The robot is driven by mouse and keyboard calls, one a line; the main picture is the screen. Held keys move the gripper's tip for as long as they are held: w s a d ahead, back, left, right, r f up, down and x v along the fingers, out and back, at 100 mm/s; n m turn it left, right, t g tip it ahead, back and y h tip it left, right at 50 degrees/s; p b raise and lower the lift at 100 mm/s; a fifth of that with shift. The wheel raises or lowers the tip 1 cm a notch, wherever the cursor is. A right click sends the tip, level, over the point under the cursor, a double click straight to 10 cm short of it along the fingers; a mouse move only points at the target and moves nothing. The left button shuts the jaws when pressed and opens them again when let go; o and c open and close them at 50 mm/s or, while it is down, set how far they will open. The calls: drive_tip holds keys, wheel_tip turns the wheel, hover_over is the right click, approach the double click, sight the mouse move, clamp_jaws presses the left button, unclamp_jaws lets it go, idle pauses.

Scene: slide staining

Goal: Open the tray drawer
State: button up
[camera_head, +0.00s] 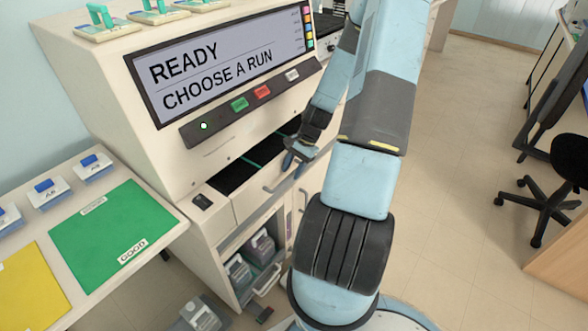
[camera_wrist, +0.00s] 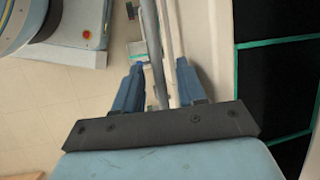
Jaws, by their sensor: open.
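The tray drawer (camera_head: 245,205) is in the front of the cream staining machine, below the button strip. It stands partly out, and its black interior (camera_head: 238,172) with green dividing lines shows from above. The interior also fills the right of the wrist view (camera_wrist: 275,85). A grey bar handle (camera_head: 284,180) runs along the drawer front. My gripper (camera_head: 294,160) is at the right part of this handle, pointing down. In the wrist view its blue fingers (camera_wrist: 157,85) are apart, one on each side of the handle bar (camera_wrist: 153,50). Whether either finger touches the bar I cannot tell.
The machine's screen (camera_head: 215,62) reads "READY CHOOSE A RUN". An open shelf below the drawer holds bottles (camera_head: 258,248). A side table with a green "GOOD" mat (camera_head: 112,235) stands at the left. The floor (camera_head: 440,220) is clear at the right, up to a black chair (camera_head: 548,190).

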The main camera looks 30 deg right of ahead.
drive_tip(key=shift+a+f, duration=0.1)
drive_tip(key=shift+f, duration=0.1)
drive_tip(key=c, duration=0.7)
clamp_jaws()
drive_tip(key=shift+w+r, duration=0.1)
drive_tip(key=shift+w, duration=0.05)
